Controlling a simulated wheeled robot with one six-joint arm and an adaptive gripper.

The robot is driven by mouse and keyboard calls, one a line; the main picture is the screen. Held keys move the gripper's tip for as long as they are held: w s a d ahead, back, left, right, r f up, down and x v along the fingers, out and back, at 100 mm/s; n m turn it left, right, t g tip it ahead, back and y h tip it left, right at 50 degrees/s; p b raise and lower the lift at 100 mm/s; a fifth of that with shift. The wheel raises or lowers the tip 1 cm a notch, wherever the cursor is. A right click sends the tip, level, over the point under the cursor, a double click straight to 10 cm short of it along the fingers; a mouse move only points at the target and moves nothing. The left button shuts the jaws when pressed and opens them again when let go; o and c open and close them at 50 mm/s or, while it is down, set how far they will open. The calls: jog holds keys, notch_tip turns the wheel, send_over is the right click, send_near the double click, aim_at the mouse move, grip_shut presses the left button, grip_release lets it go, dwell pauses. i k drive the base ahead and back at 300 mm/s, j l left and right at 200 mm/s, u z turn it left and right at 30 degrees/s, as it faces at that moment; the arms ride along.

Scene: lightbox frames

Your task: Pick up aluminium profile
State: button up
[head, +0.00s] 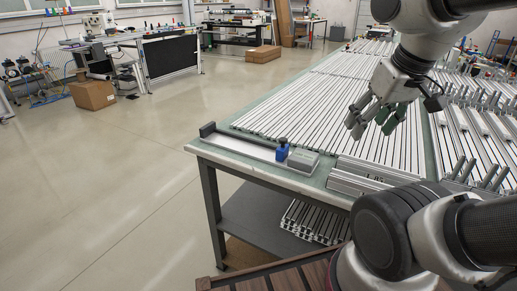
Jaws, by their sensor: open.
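Many long silver aluminium profiles (310,105) lie side by side in a flat layer on the green-topped table (213,150). A shorter stack of aluminium profiles (352,181) lies at the table's near edge, partly hidden by my arm. My gripper (372,122) is above the right part of the flat layer, pointing down. Its fingers are apart with nothing seen between them. I cannot tell its exact height above the profiles.
A blue clamp-like item (282,150) and a grey block (303,162) stand on the table's near left part. More profiles with upright handles (475,125) fill the right side. Profiles (308,222) lie on the lower shelf. The floor at left is open, with a cardboard box (92,94) farther back.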

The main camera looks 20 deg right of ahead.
aim_at(347, 183)
jog(key=j+z, duration=0.5)
jog(key=k+j+z, duration=0.15)
jog(key=j+z, duration=0.3)
jog(key=j, duration=0.15)
